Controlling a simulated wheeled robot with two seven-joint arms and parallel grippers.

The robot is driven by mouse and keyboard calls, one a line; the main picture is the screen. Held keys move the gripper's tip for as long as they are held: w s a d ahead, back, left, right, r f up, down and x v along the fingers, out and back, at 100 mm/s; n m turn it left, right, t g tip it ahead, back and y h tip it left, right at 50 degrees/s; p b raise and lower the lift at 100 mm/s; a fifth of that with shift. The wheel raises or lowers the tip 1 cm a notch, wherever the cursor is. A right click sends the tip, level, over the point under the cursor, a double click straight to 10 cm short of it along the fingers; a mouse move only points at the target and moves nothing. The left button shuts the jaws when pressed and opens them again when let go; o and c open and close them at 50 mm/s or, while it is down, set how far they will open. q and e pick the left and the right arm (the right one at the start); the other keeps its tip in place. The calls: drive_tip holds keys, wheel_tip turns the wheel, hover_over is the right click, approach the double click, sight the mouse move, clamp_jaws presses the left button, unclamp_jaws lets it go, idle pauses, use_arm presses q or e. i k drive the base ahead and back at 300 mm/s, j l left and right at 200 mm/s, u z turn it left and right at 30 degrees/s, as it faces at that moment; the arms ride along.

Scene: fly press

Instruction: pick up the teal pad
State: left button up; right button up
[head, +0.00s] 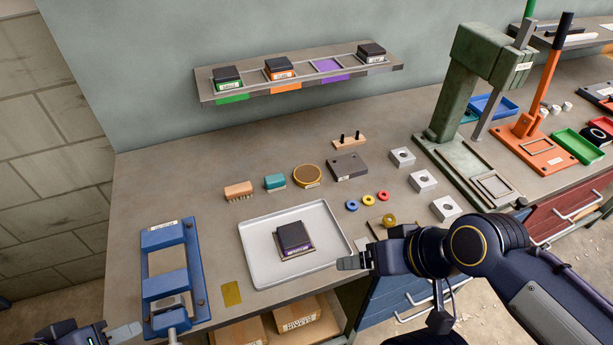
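The teal pad (275,182) is a small teal block with a pale lower edge. My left gripper (125,332) is at the bottom left edge, beside the blue fixture and partly cut off. A pale fingertip shows, but its opening is unclear. My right gripper (355,262) is over the tray's right edge, its fingers seen side-on, so its opening is unclear. I see nothing held in either.
A pale tray (262,262) holds a dark block (293,237) on a purple-edged base. A green press (465,100) stands at right. A shelf (300,85) hangs behind.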

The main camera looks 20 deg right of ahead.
sight(275, 182)
drive_tip(key=l+u, duration=0.2)
drive_tip(key=u, duration=0.15)
drive_tip(key=k+l+u, duration=0.15)
drive_tip(key=u, duration=0.25)
drive_tip(key=k+l+u, duration=0.1)
drive_tip(key=l+u, duration=0.25)
drive_tip(key=j, duration=0.1)
